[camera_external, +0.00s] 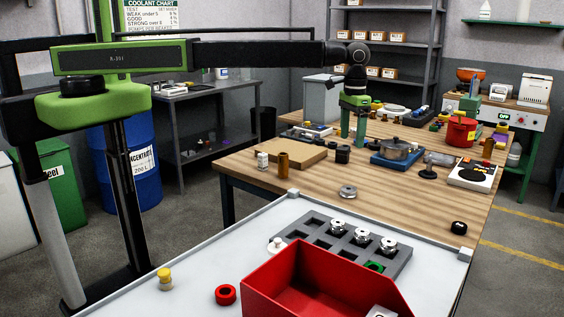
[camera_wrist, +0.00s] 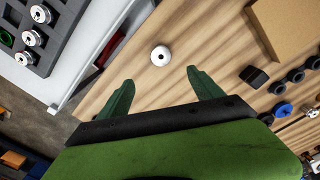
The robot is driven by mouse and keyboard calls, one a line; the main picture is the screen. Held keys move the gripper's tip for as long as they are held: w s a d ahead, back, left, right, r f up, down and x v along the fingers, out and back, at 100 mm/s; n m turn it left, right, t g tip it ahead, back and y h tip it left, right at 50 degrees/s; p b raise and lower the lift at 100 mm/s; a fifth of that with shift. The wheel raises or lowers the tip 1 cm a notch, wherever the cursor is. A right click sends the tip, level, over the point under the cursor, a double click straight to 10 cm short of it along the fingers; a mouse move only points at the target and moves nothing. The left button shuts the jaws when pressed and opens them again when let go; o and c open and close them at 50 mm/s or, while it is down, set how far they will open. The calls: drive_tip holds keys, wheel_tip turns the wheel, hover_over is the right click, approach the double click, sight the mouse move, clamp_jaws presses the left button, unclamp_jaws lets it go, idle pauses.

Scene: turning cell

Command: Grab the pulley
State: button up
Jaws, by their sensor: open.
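A silver, round pulley (camera_external: 348,191) with a centre hole lies alone on the wooden table, in front of my gripper. The pulley (camera_wrist: 160,56) shows in the wrist view just beyond the fingertips, roughly centred between them and apart from both. My gripper (camera_external: 353,136) points down above the table, behind the pulley in the external view. Its green fingers (camera_wrist: 160,76) are spread with nothing between them. Several similar silver parts (camera_external: 362,238) stand in a grey slotted tray (camera_external: 310,243) on the white surface in front.
A cardboard-brown board (camera_external: 290,154), a brass cylinder (camera_external: 283,163) and a white bottle (camera_external: 262,160) stand to the left. A red bin (camera_external: 300,290) stands in front. Bare wood surrounds the pulley.

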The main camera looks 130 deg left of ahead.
drive_tip(key=b, duration=1.2)
hover_over(348, 189)
wheel_tip(348, 189, down, 12)
drive_tip(key=shift+d, duration=0.15)
drive_tip(key=f+b, duration=0.1)
drive_tip(key=f, duration=0.1)
drive_tip(key=f+b, duration=0.3)
drive_tip(key=b, duration=0.1)
drive_tip(key=shift+a+f, duration=0.25)
drive_tip(key=shift+f, duration=0.15)
drive_tip(key=shift+r, duration=0.2)
drive_tip(key=c, duration=1.5)
